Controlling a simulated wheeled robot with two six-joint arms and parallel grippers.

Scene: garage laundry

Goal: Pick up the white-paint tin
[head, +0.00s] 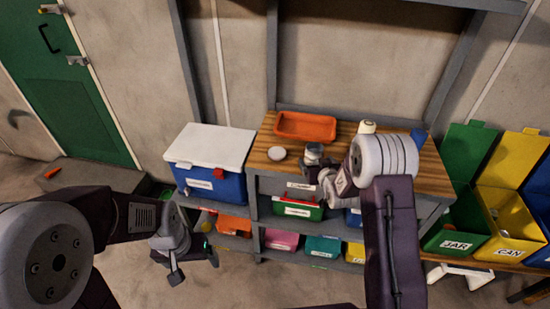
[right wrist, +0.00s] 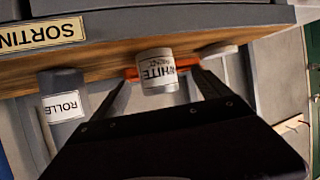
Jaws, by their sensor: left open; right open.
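The white-paint tin (head: 313,151) stands on the wooden bench top, a small pale cylinder with a grey top. In the right wrist view the tin (right wrist: 157,73) shows its "WHITE PAINT" label upside down. My right gripper (head: 318,176) is open at the near side of the tin. In the right wrist view its two fingers point towards the tin, one to each side; I cannot tell whether they touch it. My left gripper (head: 176,268) is open and empty, low in front of the shelving, away from the bench top.
The bench (head: 437,180) also bears an orange tray (head: 305,127), a white disc (head: 277,153), a white item (head: 367,127) and a blue container (head: 418,138). A container labelled "ROLLE..." (right wrist: 62,105) shows in the right wrist view. A blue cooler (head: 210,185) stands left, sorting bins (head: 505,215) right.

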